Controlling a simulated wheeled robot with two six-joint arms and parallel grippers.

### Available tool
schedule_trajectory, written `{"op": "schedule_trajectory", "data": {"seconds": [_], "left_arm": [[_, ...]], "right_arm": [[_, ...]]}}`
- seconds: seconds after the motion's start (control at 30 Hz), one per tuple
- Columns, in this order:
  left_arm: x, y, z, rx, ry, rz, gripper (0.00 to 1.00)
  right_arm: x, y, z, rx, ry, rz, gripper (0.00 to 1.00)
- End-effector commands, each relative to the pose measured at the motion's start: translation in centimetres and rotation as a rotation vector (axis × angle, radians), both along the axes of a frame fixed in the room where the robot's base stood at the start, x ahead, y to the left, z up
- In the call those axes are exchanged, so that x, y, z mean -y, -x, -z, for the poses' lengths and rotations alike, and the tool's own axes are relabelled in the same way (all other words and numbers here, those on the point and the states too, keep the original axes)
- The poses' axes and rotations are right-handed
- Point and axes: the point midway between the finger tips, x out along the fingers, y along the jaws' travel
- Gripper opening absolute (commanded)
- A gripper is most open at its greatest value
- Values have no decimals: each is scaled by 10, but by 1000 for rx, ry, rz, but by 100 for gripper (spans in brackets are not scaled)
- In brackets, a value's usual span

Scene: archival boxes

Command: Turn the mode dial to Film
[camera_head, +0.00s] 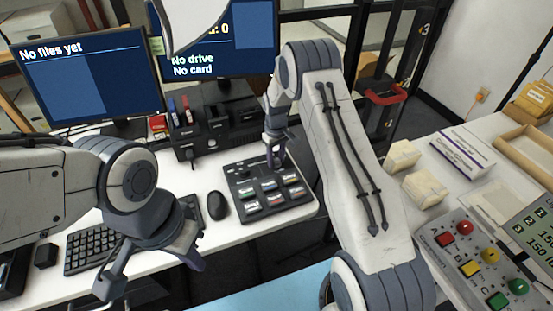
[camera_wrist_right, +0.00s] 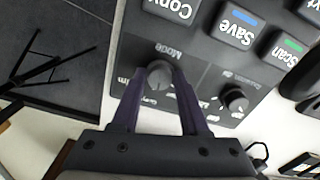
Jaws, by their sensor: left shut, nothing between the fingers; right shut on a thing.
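The mode dial (camera_wrist_right: 160,73) is a round dark knob on the black control panel, under the word "Mode" in the right wrist view. My right gripper (camera_wrist_right: 160,88) has its two purple fingers closed on the dial's sides. The fingers partly cover the labels around it, and I cannot tell which label the dial points to. In the head view my right gripper (camera_head: 275,160) reaches down to the panel (camera_head: 240,204) and hides the dial. My left gripper (camera_head: 195,263) is shut and empty, above the front edge of the desk.
A second knob (camera_wrist_right: 234,99) sits beside the dial, with several labelled buttons nearby. A mouse (camera_head: 217,205) and keyboard (camera_head: 92,250) lie left of the panel. Monitors (camera_head: 90,80) stand behind. A side table on the right holds boxes and a button console (camera_head: 470,255).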

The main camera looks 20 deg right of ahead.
Motion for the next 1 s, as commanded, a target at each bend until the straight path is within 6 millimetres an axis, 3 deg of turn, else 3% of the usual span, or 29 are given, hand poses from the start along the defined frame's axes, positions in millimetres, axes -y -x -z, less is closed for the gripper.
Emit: {"op": "schedule_trajectory", "data": {"seconds": [1.0], "left_arm": [[0, 0, 7, 0, 0, 0, 0]], "right_arm": [[0, -1, -1, 3, 0, 939, 0]]}}
